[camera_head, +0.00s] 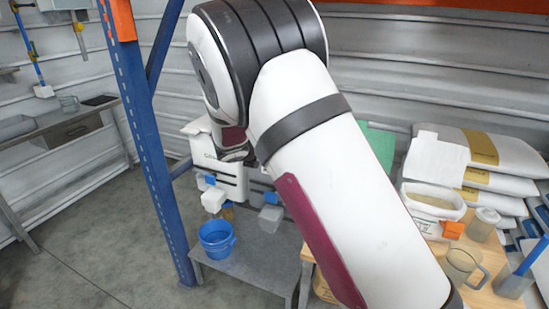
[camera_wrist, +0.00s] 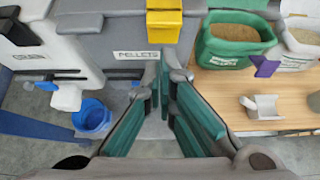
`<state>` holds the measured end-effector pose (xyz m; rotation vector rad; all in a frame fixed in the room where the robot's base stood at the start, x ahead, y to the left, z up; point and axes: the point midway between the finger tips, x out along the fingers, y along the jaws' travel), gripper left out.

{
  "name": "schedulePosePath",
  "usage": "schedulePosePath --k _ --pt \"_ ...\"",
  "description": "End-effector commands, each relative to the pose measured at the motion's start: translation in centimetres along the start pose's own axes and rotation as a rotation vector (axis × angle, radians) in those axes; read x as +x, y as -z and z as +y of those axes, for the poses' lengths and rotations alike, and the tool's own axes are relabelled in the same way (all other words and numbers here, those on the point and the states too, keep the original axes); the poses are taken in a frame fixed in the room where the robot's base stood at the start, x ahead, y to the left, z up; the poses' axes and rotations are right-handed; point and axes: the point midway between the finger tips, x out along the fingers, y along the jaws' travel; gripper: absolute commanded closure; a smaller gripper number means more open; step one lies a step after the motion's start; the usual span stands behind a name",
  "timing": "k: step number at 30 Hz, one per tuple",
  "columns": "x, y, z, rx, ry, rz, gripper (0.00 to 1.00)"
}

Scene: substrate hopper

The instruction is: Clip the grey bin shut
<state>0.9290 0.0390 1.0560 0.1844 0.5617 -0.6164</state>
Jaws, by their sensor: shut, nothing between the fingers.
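The grey bin (camera_wrist: 112,48) with a PELLETS label stands at the upper middle of the wrist view. A yellow clip-like part (camera_wrist: 164,22) is on its upper front; whether it is fastened cannot be told. My gripper (camera_wrist: 161,72) is shut and empty, its teal-padded fingers pointing at the bin's front, just right of the label. Whether the fingertips touch the bin is unclear. In the head view my arm hides most of the grey bin and all of the gripper's fingers.
A white GRAIN bin (camera_wrist: 38,55) stands left of the grey one. A blue bucket (camera_head: 216,238) sits below on a low grey stand (camera_head: 245,268). A green tub (camera_wrist: 232,42) and a grey scoop (camera_wrist: 262,106) are on the wooden table right. A blue post (camera_head: 150,150) rises left.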

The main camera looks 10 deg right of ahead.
Motion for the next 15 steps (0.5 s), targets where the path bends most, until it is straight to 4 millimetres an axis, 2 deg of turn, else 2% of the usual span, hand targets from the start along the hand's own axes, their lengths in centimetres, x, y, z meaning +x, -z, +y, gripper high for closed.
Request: schedulePosePath --k 3,6,15 --pt "-2.2 -0.6 0.1 0.002 -0.003 -0.001 1.00" --pt "-3.3 -0.7 0.0 0.001 -0.002 0.000 1.00" --pt "-4.4 -0.9 0.0 0.000 0.000 0.000 1.00"
